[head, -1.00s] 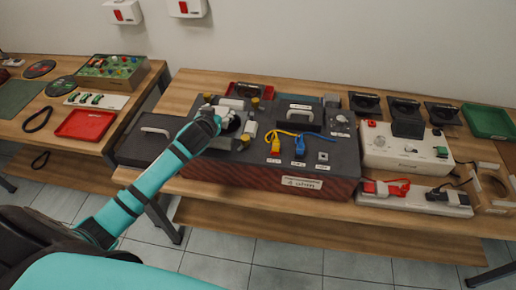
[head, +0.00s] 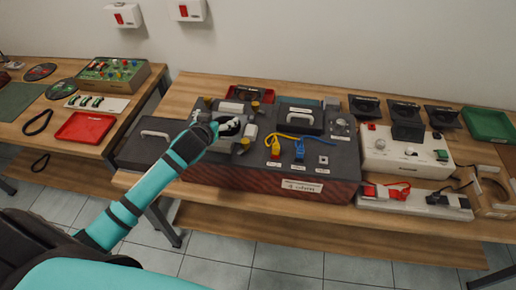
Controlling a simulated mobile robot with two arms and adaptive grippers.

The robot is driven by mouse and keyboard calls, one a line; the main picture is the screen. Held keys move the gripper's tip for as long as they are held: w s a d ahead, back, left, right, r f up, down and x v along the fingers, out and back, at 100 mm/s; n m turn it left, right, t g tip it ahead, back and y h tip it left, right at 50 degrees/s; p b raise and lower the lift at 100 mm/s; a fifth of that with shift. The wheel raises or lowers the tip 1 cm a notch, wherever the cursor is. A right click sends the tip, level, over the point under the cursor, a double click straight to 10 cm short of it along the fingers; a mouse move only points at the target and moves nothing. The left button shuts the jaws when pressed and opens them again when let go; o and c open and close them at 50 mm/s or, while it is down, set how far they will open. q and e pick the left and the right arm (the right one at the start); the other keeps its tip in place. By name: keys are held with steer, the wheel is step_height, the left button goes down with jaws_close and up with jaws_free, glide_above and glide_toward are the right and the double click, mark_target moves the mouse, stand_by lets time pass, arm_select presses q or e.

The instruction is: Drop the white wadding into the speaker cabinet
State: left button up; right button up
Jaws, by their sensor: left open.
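The speaker cabinet (head: 270,180) is a long dark box with a reddish front and a label, lying on the middle table. A round opening (head: 228,134) shows in its top at the left. A whitish patch (head: 231,124) shows at this opening; it looks like the white wadding, but it is too small to be sure. My left gripper (head: 213,126) is open at the left edge of the opening, and its fingers are hard to make out against the pale parts. My right gripper is not in view.
Blue and yellow connectors (head: 299,148) lie on the cabinet's right part. A white device (head: 404,152) and a strip with red and black clips (head: 414,197) stand to the right. Black speaker units (head: 364,106) line the back. A red tray (head: 85,127) is on the left table.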

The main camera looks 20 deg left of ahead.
arm_select(q)
steer(key=v, duration=0.9)
steer(key=shift+s+d+r, duration=0.1)
steer(key=shift+s, duration=0.05)
